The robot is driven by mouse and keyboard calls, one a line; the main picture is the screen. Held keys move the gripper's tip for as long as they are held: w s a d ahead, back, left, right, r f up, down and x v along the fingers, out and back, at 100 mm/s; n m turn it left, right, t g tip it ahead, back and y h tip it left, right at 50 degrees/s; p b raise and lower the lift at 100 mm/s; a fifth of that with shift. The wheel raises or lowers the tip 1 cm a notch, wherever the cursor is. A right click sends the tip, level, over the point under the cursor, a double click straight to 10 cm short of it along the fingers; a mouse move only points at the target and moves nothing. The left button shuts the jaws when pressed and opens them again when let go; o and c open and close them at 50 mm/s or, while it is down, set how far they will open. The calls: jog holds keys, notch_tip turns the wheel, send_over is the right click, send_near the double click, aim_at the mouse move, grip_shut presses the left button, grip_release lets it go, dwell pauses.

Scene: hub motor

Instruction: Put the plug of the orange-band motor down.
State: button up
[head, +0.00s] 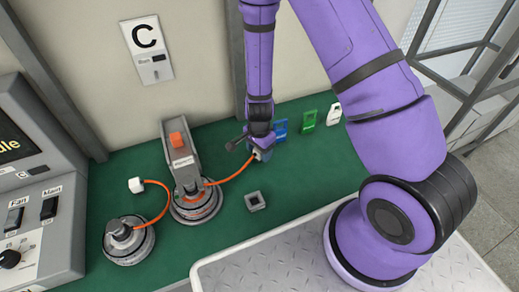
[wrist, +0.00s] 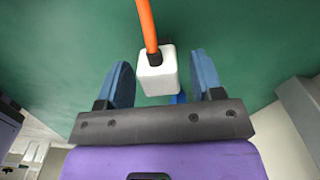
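In the head view my gripper (head: 262,154) hangs at the back of the green worktop, with a white plug (head: 257,157) at its fingers. In the wrist view the white plug (wrist: 156,78), with its orange cable, sits between my two blue fingers (wrist: 162,85). A gap shows at its right side, so the fingers look open around it. The cable (head: 232,179) runs left to the middle motor (head: 196,206), a round grey hub. I cannot make out a clear orange band. Whether the plug touches the worktop is hidden.
Another motor (head: 128,240) stands front left, its cable ending in a white plug (head: 135,185). A grey block with an orange switch (head: 178,150) stands behind the middle motor. A small grey socket (head: 255,201) lies in front of my gripper. Blue (head: 280,129), green (head: 309,121) and white (head: 334,114) tags stand at right.

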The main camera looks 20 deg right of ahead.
jog(key=shift+r, duration=0.1)
jog(key=s+d+r+n+t+y, duration=0.1)
jog(key=s+r+n, duration=0.2)
jog(key=r, duration=1.4)
jog(key=s+d+r+n+t+y, duration=0.15)
jog(key=r+n, duration=0.25)
jog(key=r, duration=1.3)
jog(key=s+d+r+n+t+h, duration=0.1)
jog(key=s+d+r+n, duration=0.1)
jog(key=s+r, duration=0.4)
jog(key=s+d+r+n+t+h, duration=0.1)
jog(key=s+r+n, duration=0.3)
jog(key=s, duration=0.6)
notch_tip(320, 180, up, 2)
jog(key=shift+s+d+r+t, duration=0.2)
jog(key=shift+s+d+t, duration=0.15)
jog(key=shift+d, duration=0.35)
